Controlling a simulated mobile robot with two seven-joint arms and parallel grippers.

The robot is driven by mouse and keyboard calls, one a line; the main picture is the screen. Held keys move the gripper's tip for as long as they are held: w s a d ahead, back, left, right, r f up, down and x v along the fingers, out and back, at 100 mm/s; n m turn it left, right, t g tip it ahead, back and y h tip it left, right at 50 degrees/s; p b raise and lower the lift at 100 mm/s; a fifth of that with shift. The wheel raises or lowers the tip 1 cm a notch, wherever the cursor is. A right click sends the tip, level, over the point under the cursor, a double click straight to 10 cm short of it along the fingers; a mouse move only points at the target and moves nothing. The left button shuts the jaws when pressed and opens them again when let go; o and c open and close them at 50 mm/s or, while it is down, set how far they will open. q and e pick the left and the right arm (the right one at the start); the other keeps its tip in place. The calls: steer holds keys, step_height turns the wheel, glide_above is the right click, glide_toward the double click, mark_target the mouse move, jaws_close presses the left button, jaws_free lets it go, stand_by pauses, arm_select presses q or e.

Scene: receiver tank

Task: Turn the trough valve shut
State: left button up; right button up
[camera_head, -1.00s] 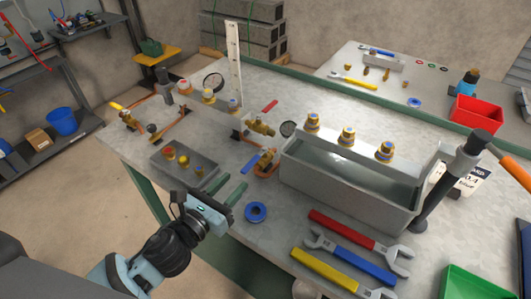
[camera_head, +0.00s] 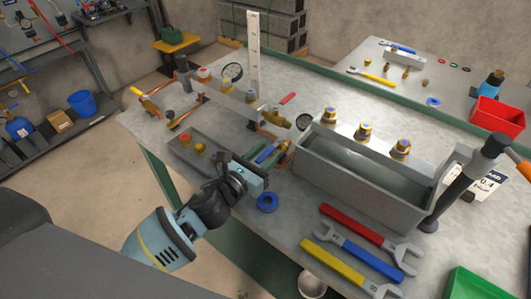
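The trough valve, a brass valve (camera_head: 276,158) with a blue lever (camera_head: 266,153), sits at the left end of the grey metal trough (camera_head: 350,195). My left gripper (camera_head: 270,147) comes in from the lower left. Its two green fingers are apart, one on each side of the blue lever. I cannot tell whether either finger touches it. The gripper body and fingers partly hide the valve. My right gripper is not in view.
A blue ring (camera_head: 267,202) lies just in front of my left gripper. Red, blue and yellow wrenches (camera_head: 345,268) lie in front of the trough. A grey tray (camera_head: 181,151) with brass fittings is left of the gripper.

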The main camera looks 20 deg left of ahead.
arm_select(q)
steer(key=shift+w, duration=0.15)
steer(key=shift+c, duration=0.5)
jaws_close()
steer(key=shift+a, duration=0.1)
